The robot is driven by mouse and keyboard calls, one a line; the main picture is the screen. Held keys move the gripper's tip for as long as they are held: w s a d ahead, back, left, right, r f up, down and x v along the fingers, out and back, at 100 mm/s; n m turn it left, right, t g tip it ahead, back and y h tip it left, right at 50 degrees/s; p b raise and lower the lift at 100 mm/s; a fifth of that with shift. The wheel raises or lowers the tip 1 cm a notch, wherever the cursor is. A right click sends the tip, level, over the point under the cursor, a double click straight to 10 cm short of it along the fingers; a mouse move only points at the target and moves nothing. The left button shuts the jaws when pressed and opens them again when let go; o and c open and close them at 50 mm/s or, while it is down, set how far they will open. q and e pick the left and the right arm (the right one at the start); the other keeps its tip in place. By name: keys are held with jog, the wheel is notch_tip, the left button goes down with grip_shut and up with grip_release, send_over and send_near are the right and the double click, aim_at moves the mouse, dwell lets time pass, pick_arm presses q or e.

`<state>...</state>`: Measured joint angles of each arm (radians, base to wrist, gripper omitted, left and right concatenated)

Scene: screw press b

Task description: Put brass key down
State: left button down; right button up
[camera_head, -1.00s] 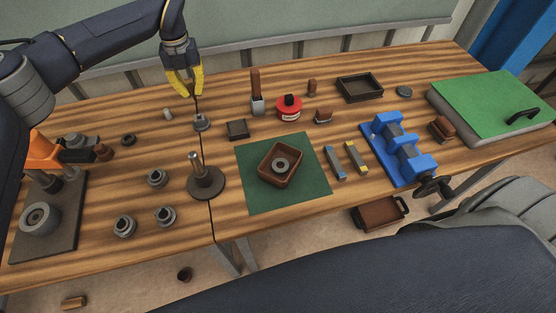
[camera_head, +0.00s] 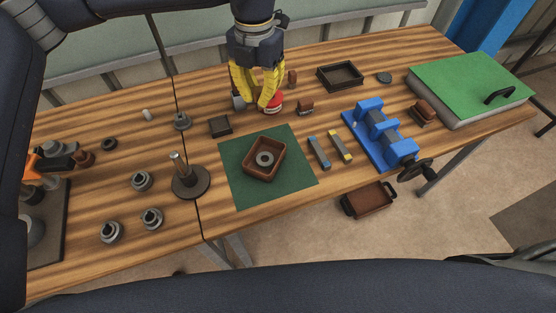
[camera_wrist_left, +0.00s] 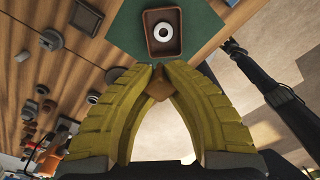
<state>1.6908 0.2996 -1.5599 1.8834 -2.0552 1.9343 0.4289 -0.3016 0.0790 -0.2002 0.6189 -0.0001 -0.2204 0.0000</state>
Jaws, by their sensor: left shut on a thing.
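My left gripper (camera_head: 258,108) hangs over the back middle of the bench, its yellow fingers pointing down. In the left wrist view the fingertips (camera_wrist_left: 157,76) close on a small brown, brass-like piece, taken as the brass key (camera_wrist_left: 157,89). Only its blunt end shows there; in the head view the fingers hide it. The gripper is behind the green mat (camera_head: 237,190) and the brown tray (camera_head: 262,178) with a grey ring (camera_head: 265,158) inside. Whether the key touches anything cannot be told. My right gripper is not in view.
A red can (camera_head: 275,104) and a grey-based brush (camera_head: 238,102) stand close to the fingers, partly hidden. Two small bars, blue-marked (camera_head: 318,151) and yellow-marked (camera_head: 340,147), lie right of the mat. A blue vise (camera_head: 370,149) is farther right. A black tray (camera_head: 340,76) lies behind.

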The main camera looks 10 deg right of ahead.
pick_arm(q)
jog(key=s, duration=0.2)
send_near(265, 162)
notch_tip(265, 162, down, 5)
jog(key=shift+f, duration=0.1)
dwell(0.6)
jog(key=c, duration=2)
grip_release()
jog(key=shift+f, duration=0.15)
jog(key=o, duration=0.5)
notch_tip(265, 162, up, 12)
jog(key=shift+w+d+r, duration=0.1)
jog(key=shift+r, duration=0.1)
